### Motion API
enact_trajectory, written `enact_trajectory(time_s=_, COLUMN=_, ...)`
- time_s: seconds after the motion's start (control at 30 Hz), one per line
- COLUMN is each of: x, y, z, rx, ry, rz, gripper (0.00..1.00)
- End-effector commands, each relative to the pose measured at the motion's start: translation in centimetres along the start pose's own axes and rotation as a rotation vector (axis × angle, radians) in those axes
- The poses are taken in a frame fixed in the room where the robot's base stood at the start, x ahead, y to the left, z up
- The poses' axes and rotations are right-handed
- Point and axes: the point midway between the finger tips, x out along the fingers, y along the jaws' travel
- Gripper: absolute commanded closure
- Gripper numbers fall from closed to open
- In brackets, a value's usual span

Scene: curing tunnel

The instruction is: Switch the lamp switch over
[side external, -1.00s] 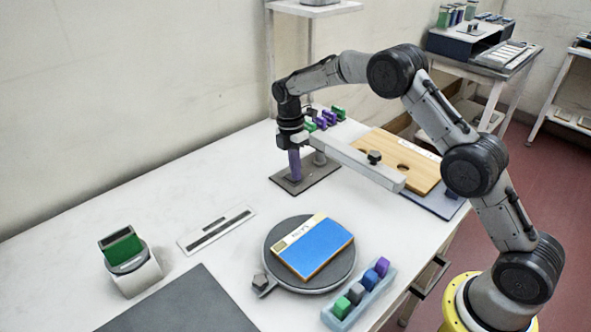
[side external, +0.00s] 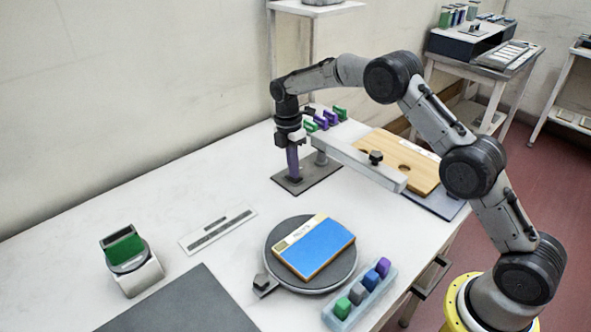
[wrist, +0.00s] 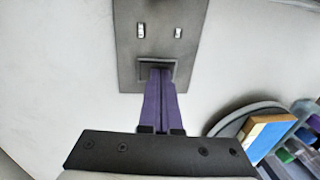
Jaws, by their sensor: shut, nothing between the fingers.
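The lamp switch seems to be the small framed recess (wrist: 157,64) in a dark grey plate (wrist: 128,12), seen in the wrist view; its inside is largely hidden by the fingers. The plate also lies flat on the table in the side view (side external: 322,172). My gripper (side external: 294,179) points down over this plate with its purple fingers together and empty. In the wrist view the fingertips (wrist: 158,70) reach the recess. I cannot tell whether they touch the switch or which way it is set.
A grey bar (side external: 360,166) on a post stands close right of my gripper. A turntable (side external: 345,268) carries a blue-topped block (side external: 315,247). Several coloured pieces lie behind the plate. A wooden board (side external: 415,165) lies to the right.

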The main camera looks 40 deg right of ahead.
Motion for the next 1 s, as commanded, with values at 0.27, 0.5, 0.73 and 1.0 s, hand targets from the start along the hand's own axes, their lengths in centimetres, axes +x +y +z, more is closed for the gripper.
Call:
enact_trajectory(time_s=0.27, x=-0.4, y=0.0, z=0.0, rx=0.0, ry=0.0, rz=0.001, gripper=1.0)
enact_trajectory(time_s=0.5, x=-3.9, y=0.1, z=0.0, rx=0.0, ry=0.0, rz=0.006, gripper=1.0)
enact_trajectory(time_s=0.73, x=-9.0, y=0.1, z=0.0, rx=0.0, ry=0.0, rz=0.005, gripper=1.0)
enact_trajectory(time_s=1.0, x=-13.1, y=0.1, z=0.0, rx=0.0, ry=0.0, rz=0.001, gripper=1.0)
